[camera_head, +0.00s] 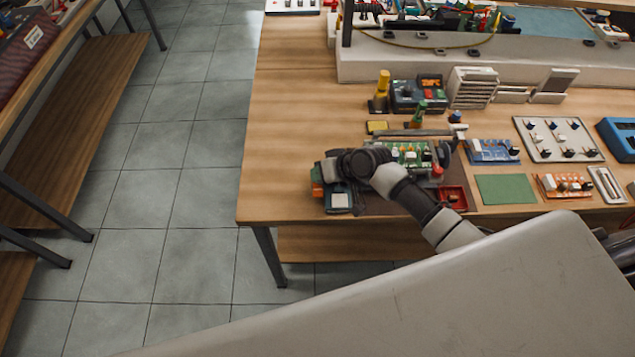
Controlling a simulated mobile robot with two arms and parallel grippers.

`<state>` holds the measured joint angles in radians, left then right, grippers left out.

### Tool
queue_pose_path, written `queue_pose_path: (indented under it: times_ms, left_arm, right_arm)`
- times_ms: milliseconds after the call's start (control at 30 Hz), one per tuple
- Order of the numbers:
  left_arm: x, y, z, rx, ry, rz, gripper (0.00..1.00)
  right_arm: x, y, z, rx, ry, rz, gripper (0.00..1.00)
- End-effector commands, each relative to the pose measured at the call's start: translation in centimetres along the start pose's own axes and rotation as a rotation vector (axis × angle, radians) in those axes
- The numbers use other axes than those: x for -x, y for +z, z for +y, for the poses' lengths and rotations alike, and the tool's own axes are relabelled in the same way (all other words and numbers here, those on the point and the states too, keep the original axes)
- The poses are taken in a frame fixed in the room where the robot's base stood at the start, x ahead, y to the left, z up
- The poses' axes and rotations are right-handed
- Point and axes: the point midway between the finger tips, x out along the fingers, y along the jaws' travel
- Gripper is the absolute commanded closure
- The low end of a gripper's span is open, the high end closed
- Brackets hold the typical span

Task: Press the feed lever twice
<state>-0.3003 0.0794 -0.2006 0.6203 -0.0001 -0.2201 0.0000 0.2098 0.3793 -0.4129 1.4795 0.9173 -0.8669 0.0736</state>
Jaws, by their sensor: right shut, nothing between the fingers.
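My right gripper (345,167) is shut and empty over the left part of the workbench, beside a green circuit board (408,152) in a holder. My right arm comes in from the lower right and covers part of that holder. A grey bar (415,132) runs along the back of the holder, with a blue-and-white knob (455,118) near its right end. I cannot tell whether this is the feed lever. A small blue device (339,200) with a pale top sits just in front of the gripper. Whether the gripper touches anything is unclear. My left gripper is out of view.
Yellow (382,85) and green (418,112) upright parts stand behind the holder. A red tray (453,197), green mat (506,189) and several boards lie to the right. Open tiled floor (170,200) lies left of the bench (290,110). Another bench (75,130) stands far left.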

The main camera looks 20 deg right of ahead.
Motion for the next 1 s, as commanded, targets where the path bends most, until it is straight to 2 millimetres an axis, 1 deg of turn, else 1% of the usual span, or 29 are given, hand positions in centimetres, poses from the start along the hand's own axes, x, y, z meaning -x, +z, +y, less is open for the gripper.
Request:
queue_pose_path:
  times_ms: [100,467,1000]
  left_arm:
    - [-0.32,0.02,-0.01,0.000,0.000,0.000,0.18]
    - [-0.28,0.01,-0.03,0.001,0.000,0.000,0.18]
    - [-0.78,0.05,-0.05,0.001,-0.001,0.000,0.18]
  right_arm:
    - [-0.32,0.23,0.23,0.000,0.000,0.000,1.00]
    - [-0.31,0.22,0.22,0.000,0.000,0.000,1.00]
    - [-0.77,0.55,0.53,0.000,0.000,0.000,1.00]
